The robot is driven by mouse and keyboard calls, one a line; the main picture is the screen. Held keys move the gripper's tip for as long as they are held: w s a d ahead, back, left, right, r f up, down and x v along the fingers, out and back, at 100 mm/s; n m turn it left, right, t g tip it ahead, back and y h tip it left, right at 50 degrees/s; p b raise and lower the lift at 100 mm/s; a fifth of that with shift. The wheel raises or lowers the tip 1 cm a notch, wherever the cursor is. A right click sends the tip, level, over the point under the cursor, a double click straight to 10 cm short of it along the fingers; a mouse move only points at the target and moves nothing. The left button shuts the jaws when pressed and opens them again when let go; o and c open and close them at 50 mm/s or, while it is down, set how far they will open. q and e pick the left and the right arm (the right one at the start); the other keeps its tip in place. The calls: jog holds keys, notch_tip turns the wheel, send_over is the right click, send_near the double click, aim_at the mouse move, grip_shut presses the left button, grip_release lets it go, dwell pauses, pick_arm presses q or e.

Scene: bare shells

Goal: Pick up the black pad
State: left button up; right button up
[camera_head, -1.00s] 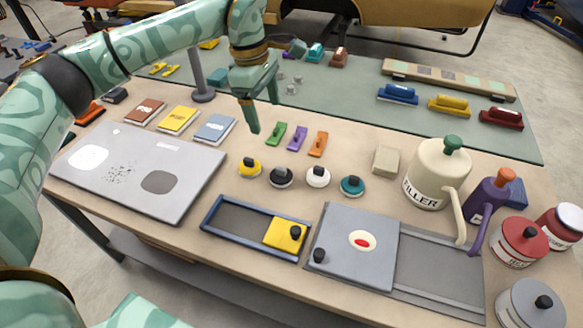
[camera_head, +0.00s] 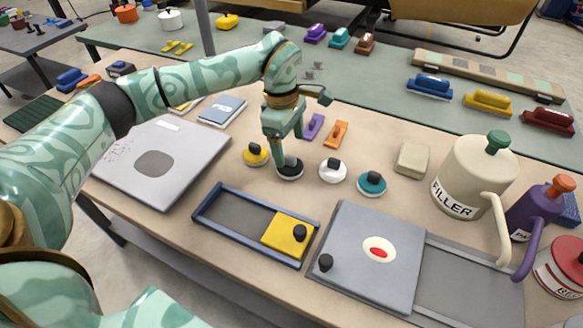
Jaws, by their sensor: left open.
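The black pad (camera_head: 290,172) is a round disc with a black knob and a pale rim, lying on the tan table. It stands in a row between the yellow pad (camera_head: 256,154) and the white pad (camera_head: 333,170), with the teal pad (camera_head: 371,184) at the right end. My left gripper (camera_head: 289,158) points down right at the black pad, its open fingers at the knob and partly hiding it. I cannot tell whether the fingers touch it. My right gripper is not in view.
A blue-framed tray (camera_head: 222,189) with a yellow sliding block (camera_head: 290,236) lies in front of the pads. A grey panel (camera_head: 372,258) is to its right. Orange (camera_head: 335,134) and purple (camera_head: 313,127) clips lie close behind. A tall filler can (camera_head: 474,172) stands at right.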

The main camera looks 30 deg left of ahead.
aim_at(289, 157)
pick_arm(q)
jog(key=f, duration=0.1)
jog(key=f+b, duration=0.1)
jog(key=f, duration=0.3)
jog(key=shift+s+d+b, duration=0.2)
jog(key=shift+s+b, duration=0.1)
jog(key=shift+b, duration=0.05)
jog(key=shift+w+f, duration=0.1)
jog(key=shift+f, duration=0.2)
jog(key=shift+r, duration=0.1)
jog(key=c, duration=1)
